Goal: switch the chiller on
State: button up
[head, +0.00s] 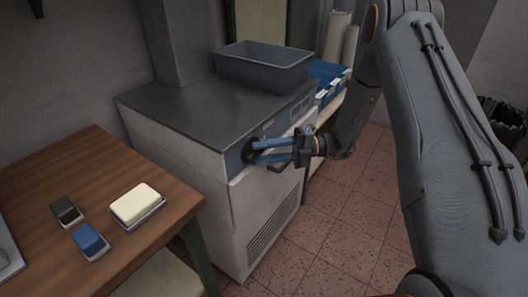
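The chiller (218,180) is a white cabinet with a dark metal top and a vent grille low on its front. A blue-grey control panel (286,122) runs along the top of its front. A round black knob (248,151) sits at the panel's left end, partly hidden by my fingers. My gripper (257,151) points left at the knob with its two blue fingers, one above the other and a gap between them. The fingertips overlap the knob in this view. I cannot tell whether they touch or grip it.
A grey bin (264,68) stands on the chiller's top. A wooden table (148,244) at the left holds a cream block (136,203), a blue block (88,239) and a dark block (65,210). Blue boxes (326,75) sit on a shelf behind. Tiled floor (345,228) lies open in front.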

grip_shut()
